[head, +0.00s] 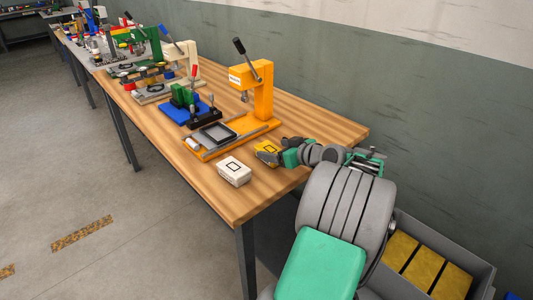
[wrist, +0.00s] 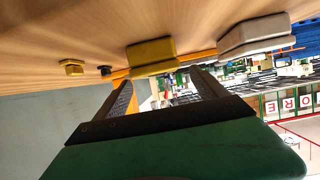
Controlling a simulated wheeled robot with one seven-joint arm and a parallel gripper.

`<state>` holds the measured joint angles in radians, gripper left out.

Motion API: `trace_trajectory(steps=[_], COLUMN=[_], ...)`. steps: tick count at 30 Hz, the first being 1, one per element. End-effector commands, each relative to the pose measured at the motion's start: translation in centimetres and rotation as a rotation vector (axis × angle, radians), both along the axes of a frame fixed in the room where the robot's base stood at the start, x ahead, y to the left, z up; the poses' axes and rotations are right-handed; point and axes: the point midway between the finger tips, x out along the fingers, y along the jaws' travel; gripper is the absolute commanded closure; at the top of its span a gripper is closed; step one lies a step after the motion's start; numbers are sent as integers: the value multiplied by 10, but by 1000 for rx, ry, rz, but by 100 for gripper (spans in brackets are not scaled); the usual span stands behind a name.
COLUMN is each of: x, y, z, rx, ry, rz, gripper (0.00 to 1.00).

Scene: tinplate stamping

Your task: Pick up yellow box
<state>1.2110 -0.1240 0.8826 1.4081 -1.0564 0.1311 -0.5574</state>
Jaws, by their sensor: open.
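The yellow box (head: 267,146) lies on the wooden table in front of the orange press, partly hidden behind my gripper in the head view. In the wrist view the yellow box (wrist: 152,52) is just beyond the fingertips and spans most of the gap between them. My gripper (wrist: 164,76) is open with nothing between its fingers. In the head view my gripper (head: 266,157) is low over the table at the near side of the box. I cannot tell whether it touches the box.
A white box (head: 234,172) sits left of the yellow box, also in the wrist view (wrist: 253,36). The orange press (head: 262,90) with its tray stands behind. A blue and green fixture (head: 187,107) is farther left. A grey bin (head: 440,248) with yellow pieces stands at right.

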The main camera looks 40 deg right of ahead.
Motion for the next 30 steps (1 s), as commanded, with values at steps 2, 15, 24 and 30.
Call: trace_trajectory(steps=[2, 15, 24, 30], x=[8, 51, 51, 51], y=[-1, 1, 2, 2], z=[-5, -29, -29, -29], rx=[1, -1, 0, 0], ry=[0, 1, 1, 1], rz=[-4, -8, -5, -5], gripper=[18, 18, 35, 52])
